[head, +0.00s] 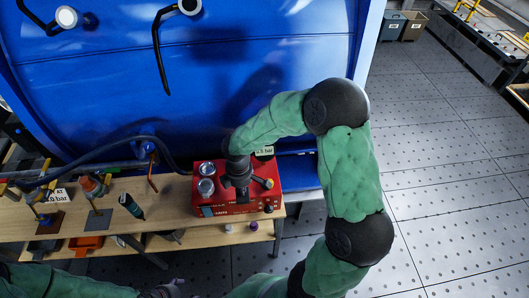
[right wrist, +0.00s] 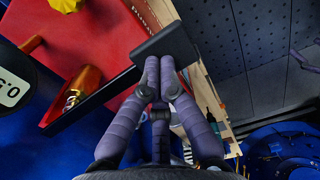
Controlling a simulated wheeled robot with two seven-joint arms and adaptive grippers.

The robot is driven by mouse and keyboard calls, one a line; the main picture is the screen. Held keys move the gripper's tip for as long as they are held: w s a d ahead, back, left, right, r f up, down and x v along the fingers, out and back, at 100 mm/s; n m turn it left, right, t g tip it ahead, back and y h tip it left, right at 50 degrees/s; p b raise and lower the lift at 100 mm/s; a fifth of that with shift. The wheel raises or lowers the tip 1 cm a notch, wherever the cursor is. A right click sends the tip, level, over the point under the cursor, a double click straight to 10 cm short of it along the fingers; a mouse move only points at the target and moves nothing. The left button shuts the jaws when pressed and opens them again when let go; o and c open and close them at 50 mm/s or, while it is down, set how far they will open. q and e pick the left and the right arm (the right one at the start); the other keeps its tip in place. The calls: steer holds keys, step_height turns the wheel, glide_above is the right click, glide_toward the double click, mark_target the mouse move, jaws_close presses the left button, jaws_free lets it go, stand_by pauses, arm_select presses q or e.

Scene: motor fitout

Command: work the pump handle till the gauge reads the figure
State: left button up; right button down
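The red pump box (head: 215,203) stands on the wooden bench, against the blue tank. My right gripper (head: 238,188) is over it from above, its fingers hard to make out in the head view. In the right wrist view, the purple fingers of my right gripper (right wrist: 160,62) are together, tips against the black end block of the pump handle (right wrist: 180,42). The block extends past both sides of the tips; I cannot see it clasped between them. My left gripper (head: 168,290) is at the bottom edge.
The grey floor (head: 440,180) at right is clear.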

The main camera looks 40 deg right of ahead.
step_height(320, 180, up, 8)
steer(key=p, duration=0.6)
steer(key=shift+s+a, duration=0.25)
steer(key=shift+s, duration=0.1)
steer(key=shift+f, duration=0.15)
stand_by(0.4)
steer(key=f+b, duration=0.4)
steer(key=f, duration=0.1)
steer(key=f+b, duration=0.2)
steer(key=f, duration=0.1)
steer(key=shift+w+d+f, duration=0.15)
steer(key=shift+w+d, duration=0.1)
steer(key=shift+w, duration=0.15)
step_height(320, 180, up, 8)
steer(key=p, duration=0.6)
steer(key=shift+s+a+r, duration=0.2)
steer(key=shift+s+r, duration=0.05)
steer(key=shift+s, duration=0.15)
stand_by(0.3)
